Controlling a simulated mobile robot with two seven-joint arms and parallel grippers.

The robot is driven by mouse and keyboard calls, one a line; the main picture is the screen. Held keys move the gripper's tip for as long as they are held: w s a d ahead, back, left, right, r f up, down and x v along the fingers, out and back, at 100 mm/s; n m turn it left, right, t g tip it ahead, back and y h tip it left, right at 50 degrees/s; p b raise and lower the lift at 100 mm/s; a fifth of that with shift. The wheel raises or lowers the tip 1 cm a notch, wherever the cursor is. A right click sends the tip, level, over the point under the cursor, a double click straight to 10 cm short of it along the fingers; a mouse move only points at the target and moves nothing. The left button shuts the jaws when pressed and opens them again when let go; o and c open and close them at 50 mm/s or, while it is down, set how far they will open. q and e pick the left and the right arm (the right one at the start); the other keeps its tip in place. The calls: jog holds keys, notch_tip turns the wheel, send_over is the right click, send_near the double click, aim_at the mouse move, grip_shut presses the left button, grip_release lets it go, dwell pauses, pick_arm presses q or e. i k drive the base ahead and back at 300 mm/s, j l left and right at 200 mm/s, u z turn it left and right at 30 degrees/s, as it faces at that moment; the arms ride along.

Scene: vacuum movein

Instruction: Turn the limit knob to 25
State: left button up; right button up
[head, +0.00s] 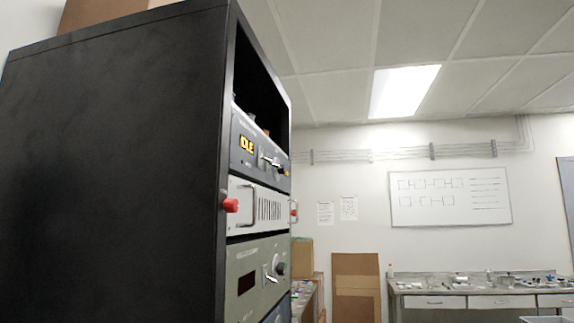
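A tall black rack cabinet (115,150) fills the left side, its instrument front seen at a steep angle. A dark grey unit (240,166) near the top has a lit orange display (246,145) and several small controls (268,160). Neither gripper is in view.
A pale unit (240,190) between them carries red knobs (231,205) and handles. A bluish unit is partly cut off below. Cardboard boxes (356,283) and a cluttered bench (480,300) stand along the back wall under a whiteboard (450,197). The floor is not visible.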

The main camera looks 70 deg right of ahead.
aim_at(282, 170)
jog(key=j+z, duration=0.1)
jog(key=z, duration=0.85)
jog(key=k+j+z, duration=0.1)
jog(key=z, duration=0.85)
jog(key=k+z, duration=0.1)
jog(key=z, duration=0.4)
jog(key=l+u, duration=0.15)
jog(key=u, duration=0.35)
